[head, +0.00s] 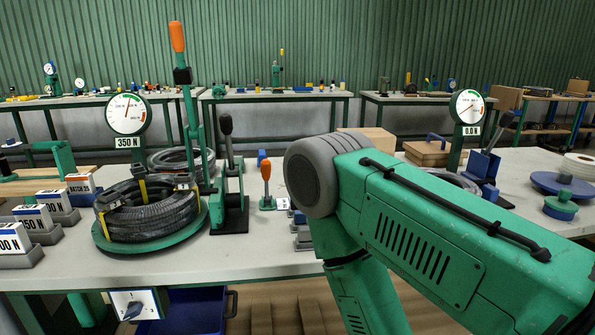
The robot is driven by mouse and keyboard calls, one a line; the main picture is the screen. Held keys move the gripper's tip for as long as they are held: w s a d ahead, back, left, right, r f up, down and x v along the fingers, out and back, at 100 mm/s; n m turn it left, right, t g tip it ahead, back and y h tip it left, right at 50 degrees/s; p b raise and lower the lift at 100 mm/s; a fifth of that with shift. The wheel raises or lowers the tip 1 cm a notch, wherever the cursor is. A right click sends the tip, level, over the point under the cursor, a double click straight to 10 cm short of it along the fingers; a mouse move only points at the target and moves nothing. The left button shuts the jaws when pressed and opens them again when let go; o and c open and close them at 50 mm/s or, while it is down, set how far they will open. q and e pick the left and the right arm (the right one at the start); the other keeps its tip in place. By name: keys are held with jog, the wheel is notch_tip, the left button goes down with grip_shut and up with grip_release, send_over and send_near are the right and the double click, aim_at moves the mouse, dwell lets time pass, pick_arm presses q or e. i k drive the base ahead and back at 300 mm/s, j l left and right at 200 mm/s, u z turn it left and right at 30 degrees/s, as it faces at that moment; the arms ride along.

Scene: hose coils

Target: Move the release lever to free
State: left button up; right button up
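A tall lever with an orange grip (177,38) rises behind. No readable label tells which is the release lever. A black hose coil (150,222) lies on a round green plate (125,246), with yellow straps around it. The gauge (127,115) above it reads 350 N. Neither gripper is in view; a green arm link of mine covers the right foreground.
Weight blocks (38,222) stand at the left. A second gauge (467,106), reading 0.0 N, stands at the right near blue and green discs (562,206). A rotary switch (135,305) and blue bin (192,310) are below the front edge. Some bench (240,262) in front is bare.

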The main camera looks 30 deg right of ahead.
aim_at(265, 165)
jog(key=z, duration=0.8)
